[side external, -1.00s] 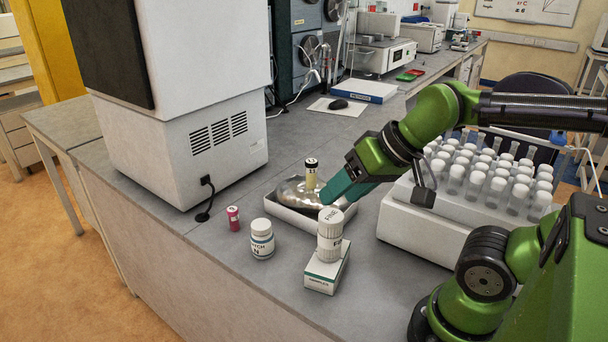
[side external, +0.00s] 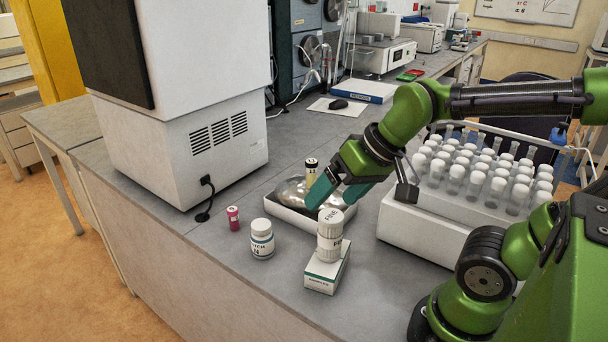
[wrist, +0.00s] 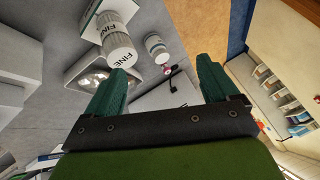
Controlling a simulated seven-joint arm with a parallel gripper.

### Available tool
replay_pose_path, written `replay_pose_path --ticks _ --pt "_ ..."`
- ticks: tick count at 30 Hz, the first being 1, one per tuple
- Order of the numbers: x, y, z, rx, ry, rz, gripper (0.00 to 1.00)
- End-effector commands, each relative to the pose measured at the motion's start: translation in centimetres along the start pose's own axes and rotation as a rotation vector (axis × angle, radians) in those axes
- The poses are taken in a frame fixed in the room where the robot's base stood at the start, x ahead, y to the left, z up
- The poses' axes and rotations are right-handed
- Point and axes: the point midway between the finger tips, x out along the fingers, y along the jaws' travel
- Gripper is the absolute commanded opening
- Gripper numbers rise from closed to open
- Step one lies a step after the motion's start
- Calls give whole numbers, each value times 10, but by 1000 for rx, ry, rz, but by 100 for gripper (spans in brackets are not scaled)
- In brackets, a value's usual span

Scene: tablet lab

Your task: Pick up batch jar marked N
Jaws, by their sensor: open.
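The batch jar marked N (side external: 262,239) is a white jar with a white lid and a dark-lettered label. It stands upright on the grey bench, left of the jar marked FINE. It also shows in the wrist view (wrist: 155,46), small and beyond the fingertips. My gripper (side external: 333,192) is open and empty. In the side view it is above and right of the batch jar, near the metal tray. In the wrist view my gripper (wrist: 163,78) has its two green fingers spread, with the batch jar apart from them.
A white jar marked FINE (side external: 330,236) stands on a small box (side external: 327,272) right of the batch jar. A pink vial (side external: 233,218) stands to its left. A tube rack (side external: 425,232) stands right.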

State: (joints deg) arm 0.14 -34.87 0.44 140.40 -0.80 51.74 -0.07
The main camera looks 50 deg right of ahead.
Motion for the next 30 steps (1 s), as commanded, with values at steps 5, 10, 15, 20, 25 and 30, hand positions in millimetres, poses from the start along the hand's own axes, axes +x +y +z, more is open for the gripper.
replay_pose_path --ticks 5,10,15,20,25,30 --pt "38 -6 -39 -86 -122 92 88" --pt "78 -10 -77 -203 -208 157 88" --pt "104 -13 -105 -304 -244 193 88" --pt "105 -15 -119 -369 -230 205 88" --pt "134 -7 -111 -371 -238 205 88" --pt "170 1 -104 -370 -238 205 88"
